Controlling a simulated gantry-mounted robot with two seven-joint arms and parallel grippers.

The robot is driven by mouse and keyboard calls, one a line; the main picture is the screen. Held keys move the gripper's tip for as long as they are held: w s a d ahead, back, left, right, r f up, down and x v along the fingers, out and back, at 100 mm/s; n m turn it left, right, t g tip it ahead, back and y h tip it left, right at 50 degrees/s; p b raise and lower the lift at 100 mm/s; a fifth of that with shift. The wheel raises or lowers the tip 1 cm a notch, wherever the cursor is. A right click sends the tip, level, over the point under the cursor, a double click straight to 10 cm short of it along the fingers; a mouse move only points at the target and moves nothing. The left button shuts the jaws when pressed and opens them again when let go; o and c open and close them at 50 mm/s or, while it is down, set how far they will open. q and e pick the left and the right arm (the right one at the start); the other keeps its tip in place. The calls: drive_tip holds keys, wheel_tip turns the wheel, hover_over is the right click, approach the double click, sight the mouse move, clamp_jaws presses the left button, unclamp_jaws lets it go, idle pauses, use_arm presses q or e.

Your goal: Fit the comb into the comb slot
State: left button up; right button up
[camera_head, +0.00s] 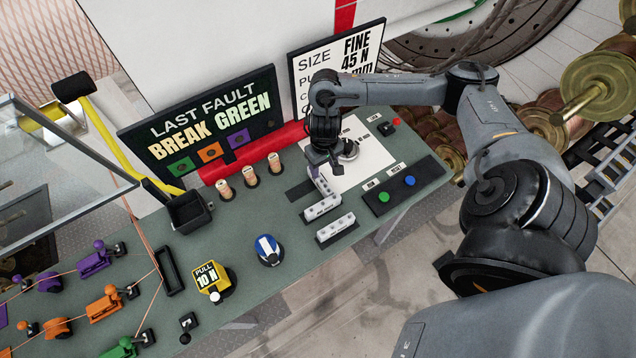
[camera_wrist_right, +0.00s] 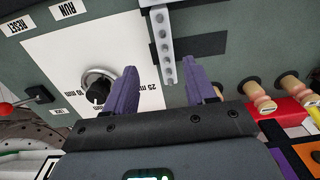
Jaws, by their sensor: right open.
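My right gripper (camera_head: 319,168) is open, above the bench by the white sheet. In the right wrist view its two purple fingers (camera_wrist_right: 163,90) stand apart. A pale grey bar with a row of holes, which looks like a comb (camera_wrist_right: 164,45), points at the gap between them; I see no finger touching it. In the head view this comb (camera_head: 323,186) is partly covered by the gripper, beside a dark rectangular patch (camera_head: 300,191). Two more pale labelled bars, a nearer one (camera_head: 336,227) and a farther one (camera_head: 321,207), lie in front. I cannot tell which part is the comb slot. My left gripper is not seen.
A black knob (camera_wrist_right: 98,88) sits on the white sheet (camera_head: 365,160). Two sign boards stand behind. A blue-white dial (camera_head: 268,250) is in front.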

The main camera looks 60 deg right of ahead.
sight(320, 177)
drive_tip(key=shift+w+a+f, duration=0.1)
drive_tip(key=shift+w+f, duration=0.05)
drive_tip(key=shift+f, duration=1)
drive_tip(key=shift+w+a+f, duration=0.1)
drive_tip(key=shift+w+f, duration=0.05)
drive_tip(key=shift+f, duration=1)
drive_tip(key=shift+w+f, duration=0.15)
drive_tip(key=shift+f, duration=1)
clamp_jaws()
